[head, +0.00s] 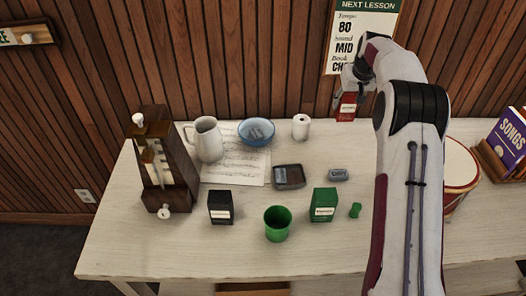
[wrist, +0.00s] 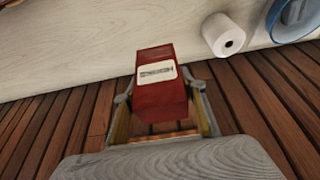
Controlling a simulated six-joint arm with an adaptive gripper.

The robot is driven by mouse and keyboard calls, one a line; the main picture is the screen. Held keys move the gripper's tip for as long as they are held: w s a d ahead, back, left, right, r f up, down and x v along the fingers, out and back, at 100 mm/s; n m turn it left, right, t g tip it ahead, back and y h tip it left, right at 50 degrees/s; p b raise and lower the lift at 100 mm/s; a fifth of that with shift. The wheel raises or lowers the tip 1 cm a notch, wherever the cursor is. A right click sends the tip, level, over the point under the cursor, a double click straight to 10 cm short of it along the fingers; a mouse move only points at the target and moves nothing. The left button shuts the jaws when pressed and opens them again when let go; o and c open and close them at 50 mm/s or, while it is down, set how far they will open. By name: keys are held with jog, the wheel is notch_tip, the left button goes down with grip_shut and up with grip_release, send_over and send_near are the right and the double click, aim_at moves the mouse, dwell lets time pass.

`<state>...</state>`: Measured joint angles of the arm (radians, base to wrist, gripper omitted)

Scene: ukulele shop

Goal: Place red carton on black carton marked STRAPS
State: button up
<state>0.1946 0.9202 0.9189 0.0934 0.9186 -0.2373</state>
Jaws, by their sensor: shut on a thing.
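The red carton (head: 346,107) has a white label and is held in my gripper (head: 349,92), raised near the wall at the back of the table. The wrist view shows the red carton (wrist: 160,95) between the two fingers of my gripper (wrist: 163,110), with its labelled face showing. A black carton (head: 220,207) with a white label stands upright at the front left of the table. Its label is too small to read. My gripper is far to the right of and behind the black carton, and nothing rests on its top.
Near the black carton stand a wooden metronome (head: 160,165), a green cup (head: 278,223) and a green carton (head: 324,204). Behind are a white jug (head: 206,138), a blue bowl (head: 255,132) and a white roll (head: 300,127). A dark tray (head: 289,177) and a small grey box (head: 338,175) lie mid-table.

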jog(key=shift+w+a, duration=0.1)
jog(key=shift+a, duration=0.35)
jog(key=s+a+r+n, duration=0.1)
jog(key=a+r, duration=0.3)
jog(key=a, duration=0.4)
jog(key=s+a+r+n+y, duration=0.1)
jog(key=s+a+r, duration=0.15)
jog(key=a, duration=0.45)
jog(key=s+a+r+n, duration=0.1)
jog(key=a+r+n, duration=0.1)
jog(key=a+r, duration=0.45)
jog(key=s+a+r+n+y, duration=0.1)
jog(key=s+a, duration=0.4)
jog(key=a, duration=0.2)
jog(key=s+a+r, duration=0.1)
jog(key=s+a, duration=0.4)
jog(key=a, duration=0.2)
jog(key=s+a+n, duration=0.1)
jog(key=s+a, duration=0.2)
jog(key=s, duration=0.4)
jog(key=s+a, duration=0.3)
jog(key=s, duration=0.4)
jog(key=shift+m, duration=0.6)
jog(key=s+d+f, duration=0.1)
jog(key=s+f, duration=0.1)
jog(key=s+d+f, duration=0.1)
jog(key=shift+s+d+f, duration=0.2)
jog(key=shift+s+f, duration=0.15)
jog(key=shift+s, duration=0.05)
